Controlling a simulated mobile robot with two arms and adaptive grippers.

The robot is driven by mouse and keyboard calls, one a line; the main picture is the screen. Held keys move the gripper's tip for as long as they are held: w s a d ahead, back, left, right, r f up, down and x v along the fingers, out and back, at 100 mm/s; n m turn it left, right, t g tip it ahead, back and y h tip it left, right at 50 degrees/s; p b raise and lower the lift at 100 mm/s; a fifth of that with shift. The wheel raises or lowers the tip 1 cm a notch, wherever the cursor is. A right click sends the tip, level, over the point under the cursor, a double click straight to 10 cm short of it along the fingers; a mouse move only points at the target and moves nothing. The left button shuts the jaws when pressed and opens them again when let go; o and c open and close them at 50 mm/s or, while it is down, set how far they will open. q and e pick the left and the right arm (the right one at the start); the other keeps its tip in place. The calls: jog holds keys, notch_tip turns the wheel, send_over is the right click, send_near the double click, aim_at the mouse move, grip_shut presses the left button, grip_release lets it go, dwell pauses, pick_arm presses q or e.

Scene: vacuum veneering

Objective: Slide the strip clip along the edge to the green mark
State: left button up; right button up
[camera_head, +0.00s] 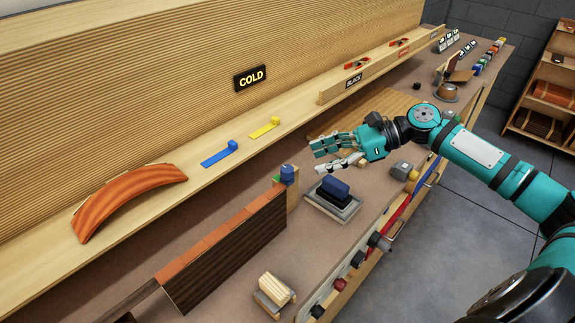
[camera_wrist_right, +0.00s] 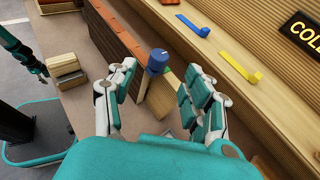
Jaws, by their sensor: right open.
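My right gripper (camera_head: 322,156) is open above the bench, to the right of the blue knob (camera_head: 288,174) and apart from it in the head view. The knob sits on a pale wooden post at the end of a long dark board with an orange-brown top edge (camera_head: 215,245). In the right wrist view the open fingers (camera_wrist_right: 164,75) frame the blue knob (camera_wrist_right: 158,60), with nothing between them held. I cannot tell for certain which part is the strip clip.
A dark blue block lies on a grey tray (camera_head: 333,205) in front of the gripper. Blue (camera_head: 220,153) and yellow (camera_head: 265,128) pieces and a curved orange-brown panel (camera_head: 128,200) lie on the back ledge. A pale stacked block (camera_head: 273,290) stands near the bench's front edge.

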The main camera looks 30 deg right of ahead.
aim_at(288, 168)
jog(key=p+x, duration=0.2)
jog(key=x, duration=0.5)
jog(key=shift+w+a, duration=0.2)
jog(key=shift+a, duration=0.2)
jog(key=shift+w+a+f, duration=0.15)
jog(key=shift+a+f, duration=0.1)
jog(key=shift+a, duration=0.2)
grip_shut()
